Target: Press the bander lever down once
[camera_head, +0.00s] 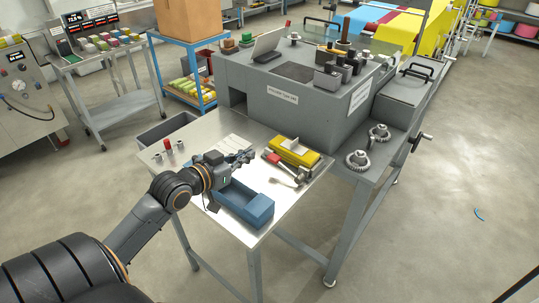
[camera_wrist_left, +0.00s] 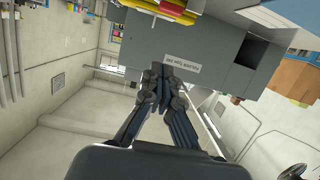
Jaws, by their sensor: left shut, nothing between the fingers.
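The bander is a small machine with a yellow body (camera_head: 294,151) on the metal table. A lever (camera_head: 285,167) with a red end lies along its near side. My left gripper (camera_head: 250,155) is just left of the bander, above the table, with its fingers together and empty. I see a gap between the fingertips and the lever, but cannot tell how far above the lever they are. In the left wrist view the closed fingers (camera_wrist_left: 163,75) point toward the big grey machine, and part of something yellow and red (camera_wrist_left: 185,12) shows at the top edge.
A blue tray (camera_head: 258,213) stands on the table in front of my gripper. The large grey machine (camera_head: 290,105) rises behind the bander. Small posts, one red, stand at the table's left. A handwheel (camera_head: 358,160) stands on the right-hand shelf.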

